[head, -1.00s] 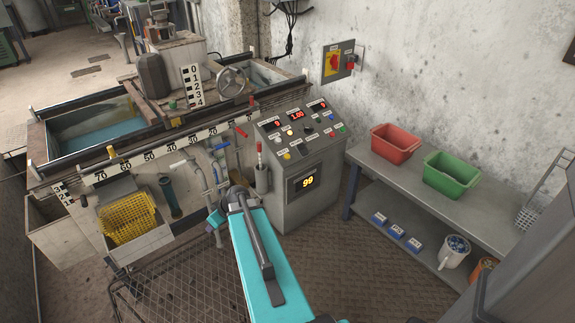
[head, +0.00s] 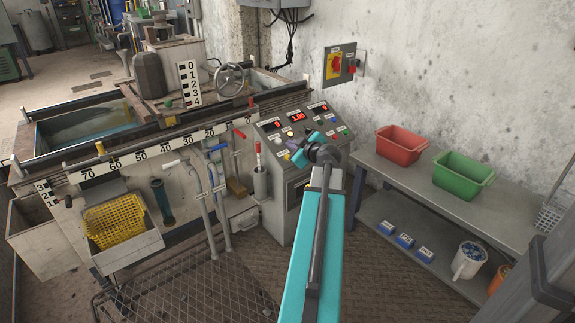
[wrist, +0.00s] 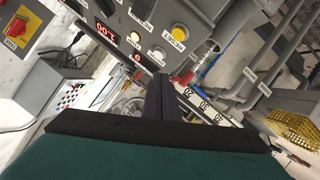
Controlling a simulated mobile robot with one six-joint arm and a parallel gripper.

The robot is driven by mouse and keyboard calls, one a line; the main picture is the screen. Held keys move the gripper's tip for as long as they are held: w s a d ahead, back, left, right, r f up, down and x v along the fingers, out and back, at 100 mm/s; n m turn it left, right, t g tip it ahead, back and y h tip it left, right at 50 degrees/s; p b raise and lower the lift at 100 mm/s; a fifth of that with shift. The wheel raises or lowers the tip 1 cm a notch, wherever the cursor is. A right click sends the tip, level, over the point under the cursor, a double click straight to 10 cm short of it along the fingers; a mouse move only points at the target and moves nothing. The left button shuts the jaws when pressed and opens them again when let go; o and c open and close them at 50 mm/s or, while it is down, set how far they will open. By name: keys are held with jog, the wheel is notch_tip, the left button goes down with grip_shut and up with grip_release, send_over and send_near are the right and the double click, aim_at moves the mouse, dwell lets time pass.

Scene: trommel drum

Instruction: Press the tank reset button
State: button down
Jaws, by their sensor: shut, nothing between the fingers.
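The grey control console (head: 268,172) stands in the middle, its sloped panel holding several buttons, knobs and red displays. In the wrist view, a yellow button (wrist: 180,31) sits beside a label that seems to read RESET, upside down. A white button (wrist: 158,54) is just below it in that view. I see no clear contact with a button.
A red-handled lever (wrist: 183,76) is near the fingers in the wrist view. A grey bench (head: 400,175) with a red bin (head: 398,146) and a green bin (head: 462,175) stands at right. The water tank (head: 85,125) and upright pipes are at left. A wall switch box (head: 340,65) hangs behind.

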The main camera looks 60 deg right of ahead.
jog(key=shift+s+d+r+h, duration=0.4)
jog(key=shift+s+d+r, duration=0.5)
jog(key=shift+s+d, duration=0.15)
jog(key=shift+f, duration=0.1)
jog(key=w+d+f+b, duration=0.1)
jog(key=w+f+b, duration=0.3)
jog(key=f, duration=0.3)
jog(key=shift+f, duration=0.35)
jog(key=shift+d, duration=0.1)
dwell(1.4)
